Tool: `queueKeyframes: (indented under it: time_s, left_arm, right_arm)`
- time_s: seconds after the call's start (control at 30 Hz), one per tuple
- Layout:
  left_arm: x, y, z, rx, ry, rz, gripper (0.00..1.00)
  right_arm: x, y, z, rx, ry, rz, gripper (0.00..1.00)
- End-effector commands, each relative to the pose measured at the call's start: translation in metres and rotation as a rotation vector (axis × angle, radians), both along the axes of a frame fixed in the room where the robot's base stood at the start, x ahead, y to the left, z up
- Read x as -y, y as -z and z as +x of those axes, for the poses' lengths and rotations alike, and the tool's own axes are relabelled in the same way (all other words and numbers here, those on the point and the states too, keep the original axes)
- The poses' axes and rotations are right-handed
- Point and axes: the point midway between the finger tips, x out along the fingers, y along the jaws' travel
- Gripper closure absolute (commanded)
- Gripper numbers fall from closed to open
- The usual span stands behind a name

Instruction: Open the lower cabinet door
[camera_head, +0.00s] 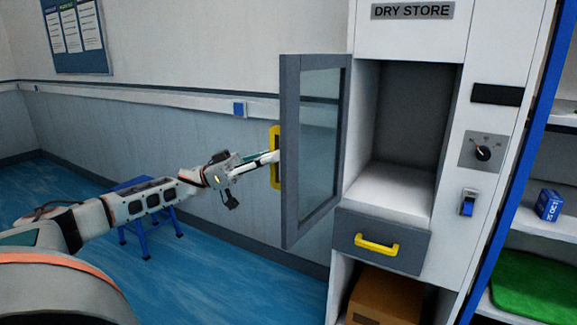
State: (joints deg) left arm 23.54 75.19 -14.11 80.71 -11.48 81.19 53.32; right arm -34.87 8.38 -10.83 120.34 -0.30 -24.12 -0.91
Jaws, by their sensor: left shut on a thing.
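The cabinet door (290,150), a grey frame with a glass pane, stands wide open, swung out to the left of the white cabinet (410,14). Its yellow handle (275,180) is on the door's far side, partly hidden by the door's edge. My left gripper (272,157) reaches in from the left and is shut on the yellow handle. Its fingertips are partly hidden by the handle and door. The cabinet compartment (400,185) behind the door is exposed and looks empty. My right gripper is not in view.
A grey drawer (410,248) with a yellow handle sits below the compartment, above a cardboard box (385,298). A blue stool (150,225) stands behind my left arm. Shelves with a blue box (548,205) and green item (530,285) are at right.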

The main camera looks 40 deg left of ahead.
Motion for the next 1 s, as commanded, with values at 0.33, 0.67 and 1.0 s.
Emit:
queueKeyframes:
  time_s: [0.33,0.67,1.0]
  left_arm:
    - [-0.017,0.002,0.002,-0.003,-0.001,0.003,1.00]
    - [-0.017,0.001,0.002,-0.002,-0.002,0.002,1.00]
    - [-0.018,0.001,0.001,-0.001,-0.001,0.002,0.82]
  right_arm:
    - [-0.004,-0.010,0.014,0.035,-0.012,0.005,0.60]
    - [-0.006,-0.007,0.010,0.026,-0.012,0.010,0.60]
    - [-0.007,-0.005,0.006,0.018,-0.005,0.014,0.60]
